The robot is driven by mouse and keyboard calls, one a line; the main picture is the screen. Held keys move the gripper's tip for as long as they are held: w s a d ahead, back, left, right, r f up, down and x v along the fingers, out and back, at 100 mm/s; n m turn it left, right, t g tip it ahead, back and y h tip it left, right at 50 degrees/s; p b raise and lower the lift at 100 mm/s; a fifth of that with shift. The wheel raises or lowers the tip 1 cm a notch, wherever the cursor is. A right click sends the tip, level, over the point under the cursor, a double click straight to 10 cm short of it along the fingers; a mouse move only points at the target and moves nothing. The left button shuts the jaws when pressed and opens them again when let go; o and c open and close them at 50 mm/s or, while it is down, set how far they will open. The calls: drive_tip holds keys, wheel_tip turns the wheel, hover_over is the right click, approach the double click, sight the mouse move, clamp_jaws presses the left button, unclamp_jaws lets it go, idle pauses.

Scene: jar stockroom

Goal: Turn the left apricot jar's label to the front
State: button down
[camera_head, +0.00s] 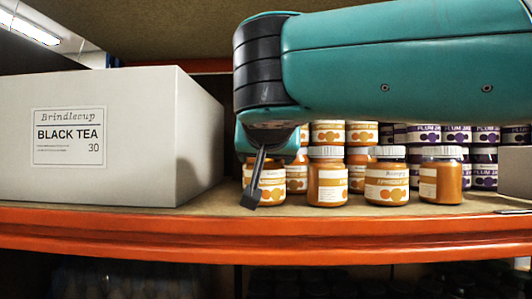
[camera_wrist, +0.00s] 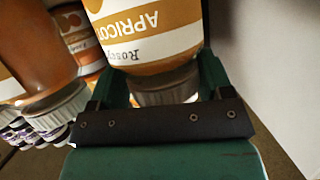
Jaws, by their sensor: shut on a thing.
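The left apricot jar (camera_head: 270,186) stands at the left end of the front row on the shelf, close to the white carton. Its white and orange label shows on the front, partly covered by my gripper's finger. In the wrist view the same jar (camera_wrist: 150,42) appears upside down, with "APRICOT" on its label facing the camera. My gripper (camera_wrist: 155,88) is shut on this jar, one finger on each side. In the head view one dark finger of my gripper (camera_head: 254,180) crosses the jar's left side; the other finger is hidden.
Other apricot jars (camera_head: 327,182) stand close to the right in the front row, turned differently. More apricot jars and purple plum jars (camera_head: 424,134) are stacked behind. A white Black Tea carton (camera_head: 150,130) stands at left. An orange shelf edge (camera_head: 300,238) runs along the front.

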unclamp_jaws()
drive_tip(key=shift+f, duration=0.25)
drive_tip(key=b+v, duration=0.1)
drive_tip(key=v, duration=1.6)
drive_tip(key=shift+s+r, duration=0.15)
drive_tip(key=shift+r, duration=0.05)
drive_tip(key=shift+b, duration=0.3)
